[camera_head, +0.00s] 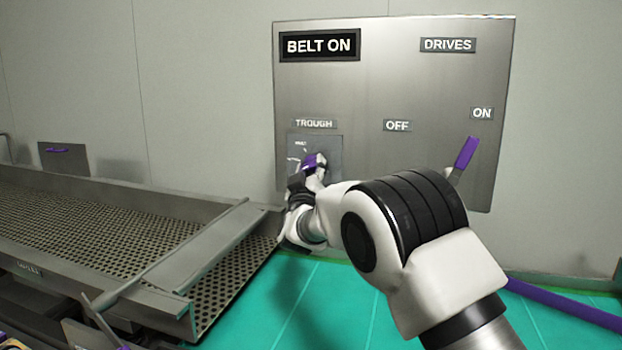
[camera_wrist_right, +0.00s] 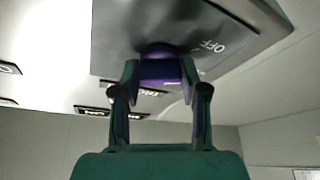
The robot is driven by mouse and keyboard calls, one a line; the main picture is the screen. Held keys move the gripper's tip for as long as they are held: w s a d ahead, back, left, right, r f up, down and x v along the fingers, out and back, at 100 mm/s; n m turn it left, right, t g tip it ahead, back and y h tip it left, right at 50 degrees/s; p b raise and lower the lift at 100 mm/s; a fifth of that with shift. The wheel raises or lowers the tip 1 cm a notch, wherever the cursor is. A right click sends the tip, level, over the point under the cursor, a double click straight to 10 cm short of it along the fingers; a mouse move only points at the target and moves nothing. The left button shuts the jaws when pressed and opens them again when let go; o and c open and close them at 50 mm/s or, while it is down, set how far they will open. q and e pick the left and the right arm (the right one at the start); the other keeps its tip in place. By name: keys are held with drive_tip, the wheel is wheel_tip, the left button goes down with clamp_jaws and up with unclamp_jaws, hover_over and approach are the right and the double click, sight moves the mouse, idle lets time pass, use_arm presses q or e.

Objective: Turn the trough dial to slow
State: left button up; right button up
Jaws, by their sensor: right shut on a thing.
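The trough dial (camera_head: 310,161) is a small purple knob on a grey plate (camera_head: 330,150) under the TROUGH label (camera_head: 314,124). My right gripper (camera_head: 308,172) reaches up to it from below and hides much of the knob and the plate's lower part. In the right wrist view the purple knob (camera_wrist_right: 160,70) sits between both fingers of the right gripper (camera_wrist_right: 160,75), which is shut on it. An OFF mark (camera_wrist_right: 213,46) shows on the plate beside the knob there. The dial's setting cannot be read for certain. My left gripper is not in view.
The steel panel (camera_head: 390,80) carries a BELT ON display (camera_head: 320,45) and a DRIVES label (camera_head: 448,45). A purple-handled lever (camera_head: 466,153) stands right of my arm, near the ON label (camera_head: 482,113). A perforated metal trough (camera_head: 100,225) lies at left.

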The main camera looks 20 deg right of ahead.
sight(314, 117)
drive_tip(key=shift+w+a+m+g+h+b, duration=0.1)
drive_tip(key=shift+m+g+h+b, duration=0.45)
drive_tip(key=shift+m, duration=1)
drive_tip(key=shift+s+d+m+g+h+b, duration=0.1)
drive_tip(key=shift+m+h+b, duration=0.15)
drive_tip(key=shift+m+h, duration=0.95)
drive_tip(key=shift+w+a+m+g+h+b, duration=0.1)
drive_tip(key=shift+m+g+h+b, duration=0.25)
drive_tip(key=shift+m, duration=1.8)
drive_tip(key=o, duration=1.1)
drive_tip(key=shift+o, duration=0.2)
wheel_tip(314, 117, up, 10)
drive_tip(key=shift+f, duration=0.2)
drive_tip(key=shift+w+r, duration=0.1)
drive_tip(key=shift+r, duration=0.05)
